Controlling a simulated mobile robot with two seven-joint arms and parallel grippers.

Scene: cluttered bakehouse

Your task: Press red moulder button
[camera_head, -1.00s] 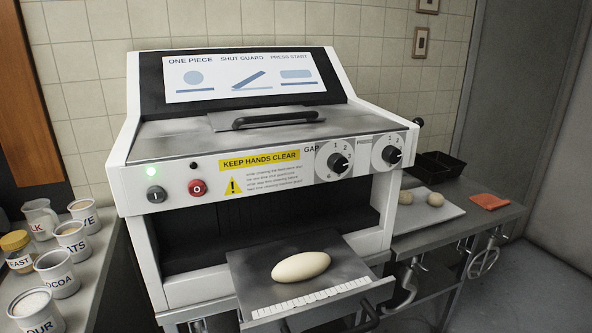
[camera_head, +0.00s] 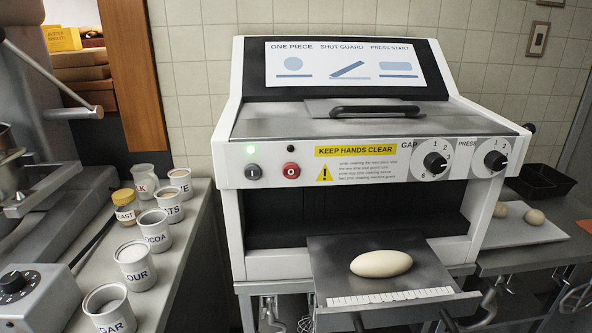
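The moulder (camera_head: 350,205) stands in front of me, a white machine with a dark hopper and a sign on top. Its red button (camera_head: 291,170), marked with an O, sits on the left part of the front panel. A dark grey button (camera_head: 253,172) is to its left, below a lit green lamp (camera_head: 251,150). The guard with its black handle (camera_head: 374,109) lies flat on top. A smooth oval piece of dough (camera_head: 381,263) lies on the front tray (camera_head: 330,262). Neither gripper shows in the view.
Labelled jars (camera_head: 155,228) line the counter at left, near another grey machine (camera_head: 32,297) with a dial. At right, dough balls (camera_head: 534,216) lie on a board beside a black tin (camera_head: 541,183). The space before the front panel is clear.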

